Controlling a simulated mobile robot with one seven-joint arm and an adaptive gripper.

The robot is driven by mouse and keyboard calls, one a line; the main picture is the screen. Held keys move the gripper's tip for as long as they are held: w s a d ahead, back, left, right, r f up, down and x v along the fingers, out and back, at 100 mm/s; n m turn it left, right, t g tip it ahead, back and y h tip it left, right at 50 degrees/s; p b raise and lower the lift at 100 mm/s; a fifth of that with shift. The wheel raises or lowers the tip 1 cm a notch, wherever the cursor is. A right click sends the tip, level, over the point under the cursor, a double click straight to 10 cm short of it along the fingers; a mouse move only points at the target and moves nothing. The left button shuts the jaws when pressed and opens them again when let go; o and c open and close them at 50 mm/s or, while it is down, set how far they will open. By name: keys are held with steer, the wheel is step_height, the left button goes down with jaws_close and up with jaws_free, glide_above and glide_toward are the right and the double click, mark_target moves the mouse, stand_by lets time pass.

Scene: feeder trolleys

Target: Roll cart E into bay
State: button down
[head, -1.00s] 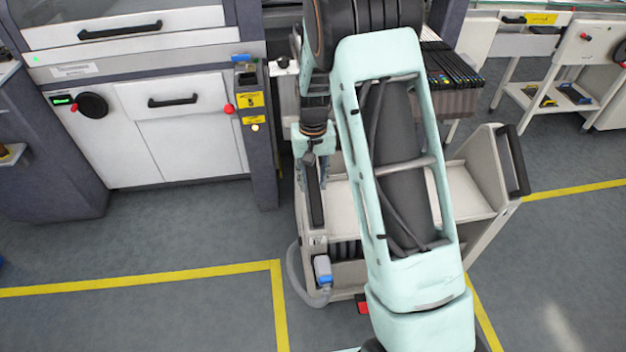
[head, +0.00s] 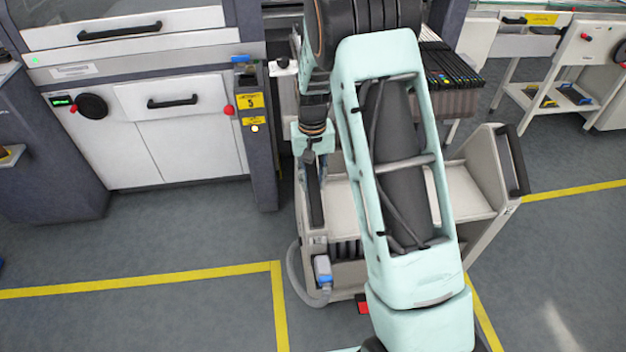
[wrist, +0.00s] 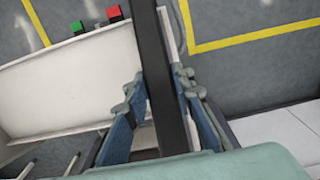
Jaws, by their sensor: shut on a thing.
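The cart (head: 470,190), pale with a dark handle on each side, stands on the floor in the middle of the head view, partly hidden behind my arm. I cannot read a letter E on it. My gripper (head: 313,172) is at its left handle (head: 315,200). In the wrist view the two blue fingers of my gripper (wrist: 165,115) close on both sides of the dark handle bar (wrist: 166,60). The cart's pale tray (wrist: 70,85) shows left of the bar. The bay opening, behind the cart beside the yellow-labelled post (head: 256,110), is mostly hidden by my arm.
A white machine (head: 150,110) stands at the left. A row of dark feeders (head: 450,70) sits behind the cart. Yellow floor lines (head: 277,300) run in front and at both sides. A grey hose with a blue-ended connector (head: 322,270) hangs at the cart's left. Open floor lies front left.

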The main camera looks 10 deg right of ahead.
steer(key=c, duration=1.8)
jaws_free()
steer(key=shift+w+r, duration=0.1)
steer(key=shift+w, duration=0.65)
steer(key=shift+o, duration=0.9)
steer(key=shift+s, duration=0.15)
step_height(320, 180, up, 12)
